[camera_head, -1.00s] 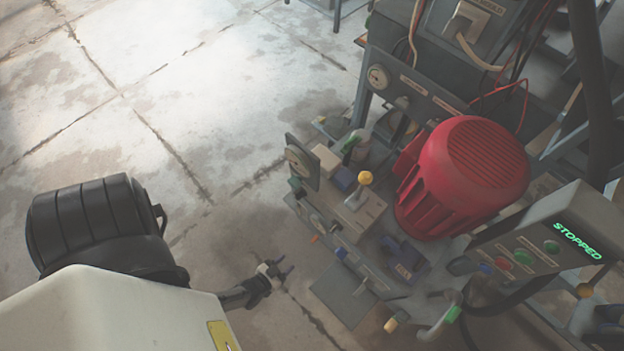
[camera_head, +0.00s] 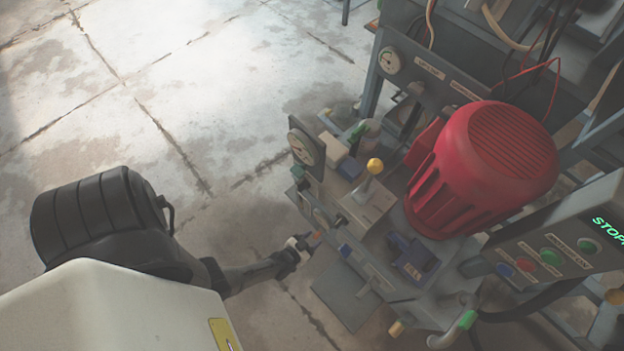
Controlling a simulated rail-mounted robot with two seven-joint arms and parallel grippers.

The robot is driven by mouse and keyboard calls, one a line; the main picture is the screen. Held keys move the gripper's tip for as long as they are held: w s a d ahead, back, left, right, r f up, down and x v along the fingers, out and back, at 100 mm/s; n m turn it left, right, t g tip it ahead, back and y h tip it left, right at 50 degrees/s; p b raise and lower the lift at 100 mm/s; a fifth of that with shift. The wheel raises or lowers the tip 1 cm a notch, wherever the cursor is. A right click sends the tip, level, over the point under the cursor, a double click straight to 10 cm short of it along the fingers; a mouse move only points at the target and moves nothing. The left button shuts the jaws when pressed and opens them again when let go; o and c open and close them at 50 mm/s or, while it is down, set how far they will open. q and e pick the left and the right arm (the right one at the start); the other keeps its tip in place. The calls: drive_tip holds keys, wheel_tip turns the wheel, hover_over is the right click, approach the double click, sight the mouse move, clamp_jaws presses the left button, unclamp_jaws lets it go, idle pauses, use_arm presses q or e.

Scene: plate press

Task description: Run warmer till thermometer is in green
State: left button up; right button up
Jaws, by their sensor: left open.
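My left gripper (camera_head: 308,240) reaches in from the left, open, with its fingertips close to the front panel of the machine (camera_head: 345,245). I cannot tell whether they touch the panel. A round dial gauge (camera_head: 302,147) stands on a plate at the machine's left end. Another round gauge (camera_head: 389,61) sits on the rear panel. Both are too small to read, and no green zone can be made out. I cannot tell which one is the thermometer or which control is the warmer. My right gripper does not show.
A red motor (camera_head: 480,170) stands on the machine. A yellow-knobbed lever (camera_head: 375,166) rises beside it. A control box (camera_head: 560,250) at the right has red, green and blue buttons and a partly cut-off green display. Open concrete floor (camera_head: 150,110) lies to the left.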

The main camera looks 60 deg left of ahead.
sight(317, 235)
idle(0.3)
use_arm(q)
drive_tip(key=shift+c, duration=0.5)
drive_tip(key=shift+w, duration=0.1)
clamp_jaws()
drive_tip(key=shift+r+p, duration=0.15)
drive_tip(key=shift+p, duration=0.3)
drive_tip(key=r+g+p, duration=0.1)
drive_tip(key=g+p, duration=0.1)
drive_tip(key=p, duration=0.2)
drive_tip(key=r+g+h+p, duration=0.1)
drive_tip(key=g+p, duration=0.1)
drive_tip(key=p, duration=0.2)
drive_tip(key=shift+w+r, duration=0.15)
drive_tip(key=shift+w, duration=0.05)
drive_tip(key=shift+w+r+g+p, duration=0.15)
drive_tip(key=shift+g+p, duration=0.85)
drive_tip(key=shift+g, duration=0.1)
drive_tip(key=shift+a+h, duration=0.1)
drive_tip(key=shift+h, duration=0.2)
drive_tip(key=shift+g, duration=0.3)
